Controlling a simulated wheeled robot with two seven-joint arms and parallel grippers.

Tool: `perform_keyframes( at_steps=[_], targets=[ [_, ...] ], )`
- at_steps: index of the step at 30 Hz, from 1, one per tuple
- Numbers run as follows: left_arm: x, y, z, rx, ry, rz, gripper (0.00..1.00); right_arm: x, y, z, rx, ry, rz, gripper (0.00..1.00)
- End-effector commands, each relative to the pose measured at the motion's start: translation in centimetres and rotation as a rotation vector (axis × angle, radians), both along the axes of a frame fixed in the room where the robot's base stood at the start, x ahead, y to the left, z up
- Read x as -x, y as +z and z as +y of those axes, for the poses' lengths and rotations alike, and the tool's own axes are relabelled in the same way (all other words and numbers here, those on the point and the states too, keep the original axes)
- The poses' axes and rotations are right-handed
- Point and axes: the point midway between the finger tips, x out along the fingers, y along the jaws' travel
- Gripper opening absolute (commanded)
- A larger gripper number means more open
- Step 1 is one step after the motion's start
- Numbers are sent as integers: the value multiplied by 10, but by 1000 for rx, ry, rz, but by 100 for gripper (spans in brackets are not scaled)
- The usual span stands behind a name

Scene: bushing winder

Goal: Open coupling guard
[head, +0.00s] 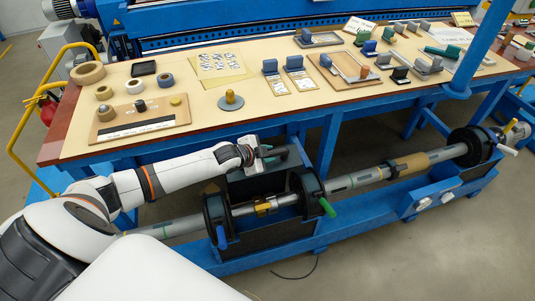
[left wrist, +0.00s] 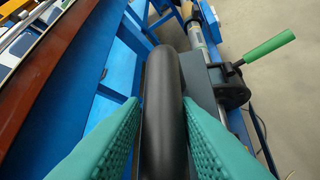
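The coupling guard (head: 240,186) is a dark grey-green cover standing behind the shaft, between two black flanged housings. The brass-coloured coupling (head: 263,207) shows uncovered in front of it. A black rounded handle (head: 288,152) is at the guard's upper edge. My left gripper (head: 262,152) reaches it from the left. The fingertips are partly hidden in the head view. My right gripper is in neither view.
A green lever (head: 327,207) and a blue lever (head: 221,238) stick out from the housings. The long shaft (head: 350,181) runs along the blue frame to the right. The worktable (head: 228,125) with rolls, boards and blocks stands close behind. Floor in front is mostly clear.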

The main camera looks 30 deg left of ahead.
Motion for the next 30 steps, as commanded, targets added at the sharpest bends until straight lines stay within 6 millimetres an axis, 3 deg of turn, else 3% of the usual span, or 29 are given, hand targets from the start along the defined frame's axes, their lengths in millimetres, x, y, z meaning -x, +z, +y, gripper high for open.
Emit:
perform_keyframes(
  at_steps=[3,14,30],
  targets=[
    [0,0,0,0,0,0,44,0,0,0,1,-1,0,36],
    [6,2,0,2,-1,2,44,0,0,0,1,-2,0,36],
    [86,59,17,-1,0,6,44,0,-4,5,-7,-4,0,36]
  ],
)
